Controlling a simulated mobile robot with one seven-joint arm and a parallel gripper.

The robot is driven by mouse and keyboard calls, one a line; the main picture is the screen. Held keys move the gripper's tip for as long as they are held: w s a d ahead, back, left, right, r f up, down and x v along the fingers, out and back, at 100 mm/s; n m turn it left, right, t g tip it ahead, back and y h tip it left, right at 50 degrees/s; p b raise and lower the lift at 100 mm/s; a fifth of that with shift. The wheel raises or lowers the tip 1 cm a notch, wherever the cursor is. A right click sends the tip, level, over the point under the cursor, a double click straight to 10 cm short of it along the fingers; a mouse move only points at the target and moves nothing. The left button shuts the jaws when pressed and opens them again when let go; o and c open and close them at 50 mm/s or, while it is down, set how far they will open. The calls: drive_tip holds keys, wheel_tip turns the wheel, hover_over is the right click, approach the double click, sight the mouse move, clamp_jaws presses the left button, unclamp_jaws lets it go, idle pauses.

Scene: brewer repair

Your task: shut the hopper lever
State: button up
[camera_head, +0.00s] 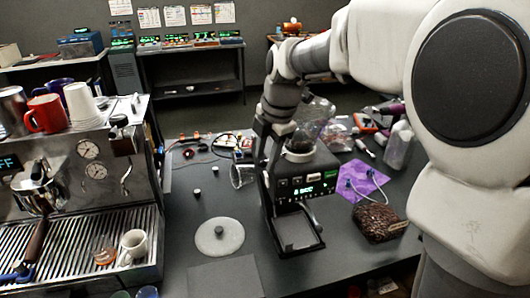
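A black grinder (303,176) with a green-lit display stands on the dark bench, right of the espresso machine. Its clear hopper (318,117) sits on top, partly hidden behind my arm. I cannot make out the hopper lever; my gripper and wrist cover the hopper's left side. My gripper (267,176) points down at the grinder's left side, with its two dark fingers apart and nothing visible between them. I cannot tell whether a finger touches the grinder.
The espresso machine (88,181) with cups on top fills the left. A white round disc (220,237) and grey mat (225,278) lie in front.

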drive_tip(key=v, duration=1.7)
drive_tip(key=shift+r, duration=0.2)
drive_tip(key=shift+d, duration=0.15)
drive_tip(key=s+d+f+m+t, duration=0.1)
drive_tip(key=s+d+f+m, duration=0.2)
drive_tip(key=s+f+m, duration=0.4)
drive_tip(key=s+d+f+m+t+h, duration=0.1)
drive_tip(key=s+d+f+m, duration=0.3)
drive_tip(key=s+f+m, duration=0.4)
drive_tip(key=s+m, duration=0.5)
drive_tip(key=m, duration=0.4)
drive_tip(key=shift+f+t+h, duration=0.3)
drive_tip(key=shift+t, duration=0.1)
drive_tip(key=shift+d, duration=0.2)
